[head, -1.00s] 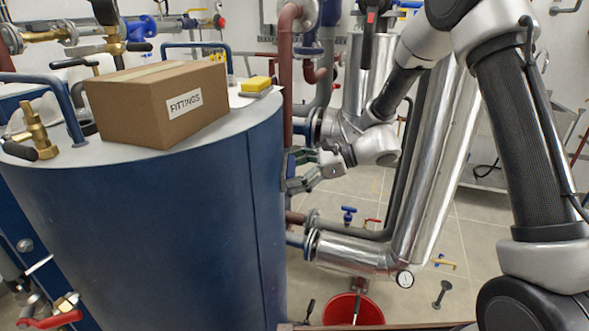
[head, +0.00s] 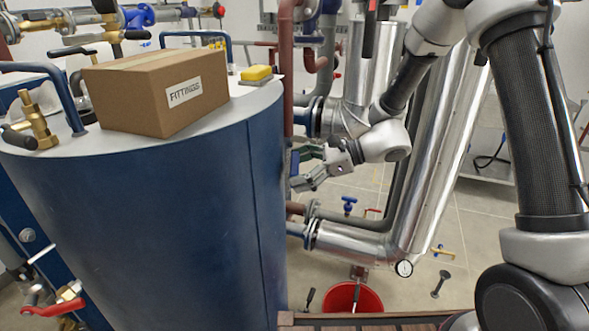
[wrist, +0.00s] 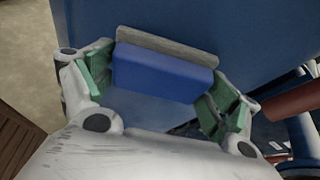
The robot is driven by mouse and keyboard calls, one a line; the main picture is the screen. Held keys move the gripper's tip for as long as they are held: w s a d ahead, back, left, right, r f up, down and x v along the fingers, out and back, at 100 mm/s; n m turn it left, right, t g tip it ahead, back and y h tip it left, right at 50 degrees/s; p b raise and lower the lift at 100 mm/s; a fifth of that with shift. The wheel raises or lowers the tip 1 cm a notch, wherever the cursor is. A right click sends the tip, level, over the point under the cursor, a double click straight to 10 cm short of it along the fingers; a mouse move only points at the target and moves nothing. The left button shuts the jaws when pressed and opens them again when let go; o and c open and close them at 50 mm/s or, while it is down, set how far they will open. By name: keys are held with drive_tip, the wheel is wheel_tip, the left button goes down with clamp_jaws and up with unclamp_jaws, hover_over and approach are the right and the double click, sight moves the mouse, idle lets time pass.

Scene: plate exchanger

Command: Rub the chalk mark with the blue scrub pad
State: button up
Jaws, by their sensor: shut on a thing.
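The blue scrub pad (wrist: 163,74) is held between the green-lined fingers of my gripper (wrist: 160,78) in the wrist view. Its grey scrubbing face points away from my gripper toward the blue tank wall (wrist: 245,25) and is at or very close to it; I cannot tell whether it touches. In the head view my gripper (head: 297,170) is at the right side of the blue tank (head: 150,215), and the pad is mostly hidden there. No chalk mark shows in either view.
A FITTINGS box (head: 130,95) and a yellow sponge (head: 257,73) sit on the tank top. Red pipe (head: 286,60) and silver lagged pipe (head: 350,240) run close to my gripper. A red bucket (head: 352,299) stands on the floor below.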

drive_tip(key=shift+d, duration=2.55)
drive_tip(key=shift+s+d, duration=0.1)
drive_tip(key=shift+d, duration=1.4)
